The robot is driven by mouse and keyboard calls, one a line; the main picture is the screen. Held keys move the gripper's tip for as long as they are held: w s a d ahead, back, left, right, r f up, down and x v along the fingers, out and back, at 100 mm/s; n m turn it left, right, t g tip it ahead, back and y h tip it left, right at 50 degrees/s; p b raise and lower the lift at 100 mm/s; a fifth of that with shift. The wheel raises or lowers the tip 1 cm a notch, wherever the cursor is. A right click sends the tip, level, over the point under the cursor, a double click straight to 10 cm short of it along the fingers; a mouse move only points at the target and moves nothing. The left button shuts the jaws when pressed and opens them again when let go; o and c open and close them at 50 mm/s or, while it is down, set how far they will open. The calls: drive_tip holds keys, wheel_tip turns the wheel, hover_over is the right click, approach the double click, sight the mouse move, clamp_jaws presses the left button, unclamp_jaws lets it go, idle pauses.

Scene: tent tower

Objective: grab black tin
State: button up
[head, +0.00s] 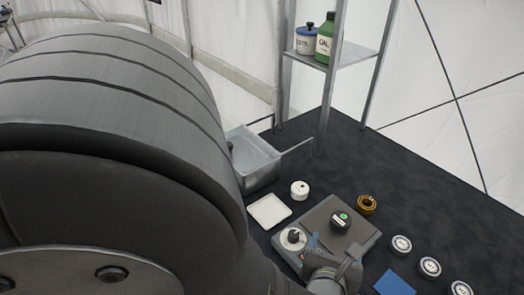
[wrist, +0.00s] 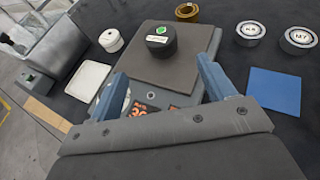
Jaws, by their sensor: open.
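The black tin (head: 340,221) is a short round tin with a green mark on its lid. It stands upright on the flat plate of a grey scale-like device (head: 327,234). In the wrist view the black tin (wrist: 160,40) sits on the far part of the plate, ahead of my fingers. My gripper (wrist: 163,72) is open, its two blue-grey fingers apart with nothing between them, short of the tin and over the device's near side. In the head view my gripper (head: 322,262) shows at the device's near edge, partly hidden by my arm.
A white tray (head: 269,211), a small white tin (head: 299,190) and a metal basin (head: 256,158) stand left of the device. A brass ring (head: 366,205) lies behind it. Several white round weights (head: 401,245) and a blue mat (head: 394,284) lie right. A shelf (head: 345,52) holds bottles.

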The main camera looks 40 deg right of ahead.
sight(341, 220)
drive_tip(key=x, duration=0.6)
drive_tip(key=shift+w+f, duration=0.1)
drive_tip(key=shift+d+r+x, duration=0.1)
drive_tip(key=shift+r+x, duration=0.1)
drive_tip(key=shift+x, duration=1.2)
drive_tip(key=shift+d+r+x, duration=0.1)
drive_tip(key=shift+r+x, duration=0.1)
drive_tip(key=shift+x, duration=1.15)
drive_tip(key=shift+c, duration=0.5)
drive_tip(key=c, duration=1.1)
drive_tip(key=shift+r, duration=0.1)
